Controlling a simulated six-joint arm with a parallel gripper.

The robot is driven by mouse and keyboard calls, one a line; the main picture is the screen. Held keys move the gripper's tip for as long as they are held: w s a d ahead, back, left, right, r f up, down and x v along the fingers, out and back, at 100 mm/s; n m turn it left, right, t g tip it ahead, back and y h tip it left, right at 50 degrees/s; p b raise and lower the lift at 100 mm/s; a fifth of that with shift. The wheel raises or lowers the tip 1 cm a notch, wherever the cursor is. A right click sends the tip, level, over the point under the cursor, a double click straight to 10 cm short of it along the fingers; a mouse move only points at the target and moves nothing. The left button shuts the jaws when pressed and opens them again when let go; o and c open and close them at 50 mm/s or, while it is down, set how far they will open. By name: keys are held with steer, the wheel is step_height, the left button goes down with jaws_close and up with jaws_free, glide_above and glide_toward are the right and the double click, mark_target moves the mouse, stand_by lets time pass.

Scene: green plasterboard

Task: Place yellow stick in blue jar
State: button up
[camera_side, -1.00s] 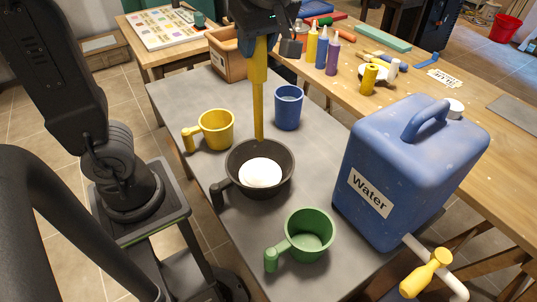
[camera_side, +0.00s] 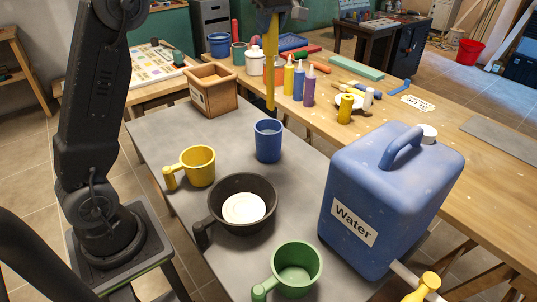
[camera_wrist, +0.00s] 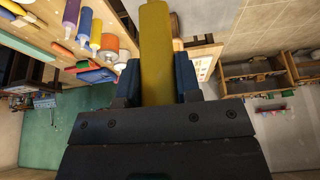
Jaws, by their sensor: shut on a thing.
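The yellow stick (camera_side: 271,60) hangs upright from my gripper (camera_side: 270,8) at the top of the side view. Its dark lower end appears just above the rim of the blue jar (camera_side: 268,146); I cannot tell whether it is over the mouth or behind it. The jar stands upright on the grey table. In the wrist view the yellow stick (camera_wrist: 156,50) is clamped between the blue fingers of my gripper (camera_wrist: 158,85). The jar does not show in the wrist view.
On the grey table (camera_side: 165,130) are a yellow mug (camera_side: 198,168), a black pan (camera_side: 225,222) with white contents, a green mug (camera_side: 297,270) and a large blue water canister (camera_side: 385,190). A wooden box (camera_side: 212,92) stands behind the jar. Bottles line the wooden bench.

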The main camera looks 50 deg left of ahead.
mark_target(268, 93)
steer(key=w+a+f, duration=0.1)
steer(key=w+a, duration=0.2)
steer(key=a, duration=0.2)
steer(key=shift+d+f, duration=0.2)
steer(key=shift+f, duration=9.55)
steer(key=o, duration=0.9)
steer(key=shift+f, duration=0.15)
